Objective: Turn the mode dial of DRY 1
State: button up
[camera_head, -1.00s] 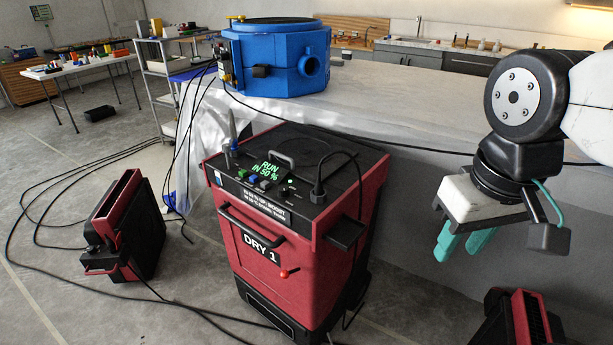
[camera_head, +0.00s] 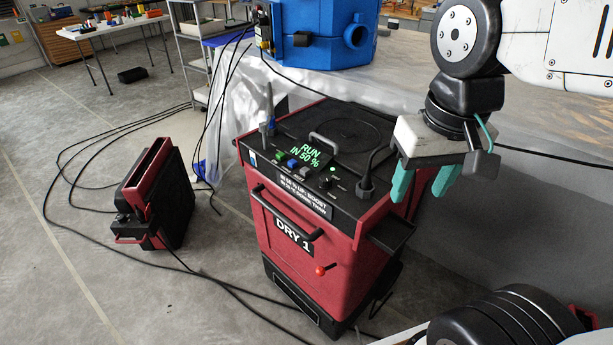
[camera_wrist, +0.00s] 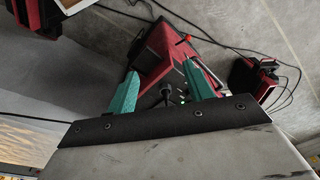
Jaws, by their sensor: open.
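DRY 1 (camera_head: 285,262) is a red and black machine standing on the floor, its top panel lit green with "RUN IN 50 %". My gripper (camera_head: 423,183) has two teal fingers, spread apart and empty. It hangs to the right of the panel, apart from the dial.
A handle (camera_head: 324,143) rises from the lid. A blue tank (camera_head: 322,40) stands on the bench behind. A smaller red and black unit (camera_head: 158,195) and loose cables lie on the floor at left.

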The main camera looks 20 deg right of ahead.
jog(key=w+a+f+m, duration=0.15)
jog(key=w+m, duration=0.55)
jog(key=w, duration=0.7)
jog(key=m+g, duration=0.1)
jog(key=m, duration=0.6)
send_near(326, 177)
jog(key=shift+s+d+f, duration=0.1)
jog(key=shift+s+f, duration=0.05)
jog(key=shift+f, duration=0.05)
jog(key=shift+f+m, duration=0.3)
jog(key=shift+f, duration=0.05)
notch_tip(326, 177, down, 7)
jog(key=shift+f, duration=0.25)
jog(key=c, duration=1)
